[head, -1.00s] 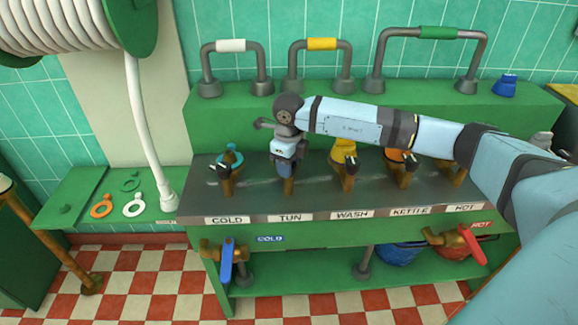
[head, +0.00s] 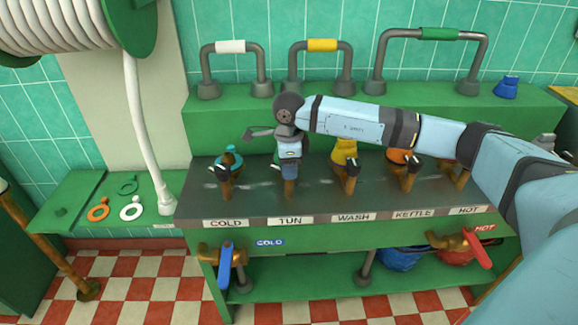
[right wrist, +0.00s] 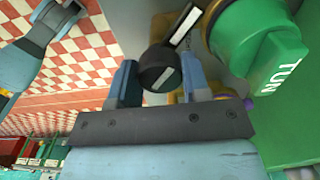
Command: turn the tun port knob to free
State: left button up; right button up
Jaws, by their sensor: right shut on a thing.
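The tun port, behind the TUN label (head: 290,220), has a brass spout (head: 290,188) and is mostly hidden by my right gripper (head: 289,173). In the right wrist view its green cap (right wrist: 265,45), lettered TUN, is at the upper right. A round black knob (right wrist: 157,66) with a pale stripe sits between the two fingers of my right gripper (right wrist: 160,82), which is shut on it. A dark bar with a white face (right wrist: 185,27) shows just above the knob. My left gripper is not in view.
Similar ports stand in the row: cold (head: 228,162) to the left, wash (head: 346,155) and kettle (head: 402,160) to the right. Blue (head: 226,264) and red (head: 475,248) lever valves are below. Loose rings (head: 131,207) lie on the left shelf.

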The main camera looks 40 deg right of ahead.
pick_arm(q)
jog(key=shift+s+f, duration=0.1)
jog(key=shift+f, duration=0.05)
pick_arm(e)
jog(key=o, duration=0.9)
pick_arm(q)
jog(key=shift+p, duration=0.45)
pick_arm(e)
notch_tip(320, 180, up, 14)
jog(key=shift+f, duration=0.1)
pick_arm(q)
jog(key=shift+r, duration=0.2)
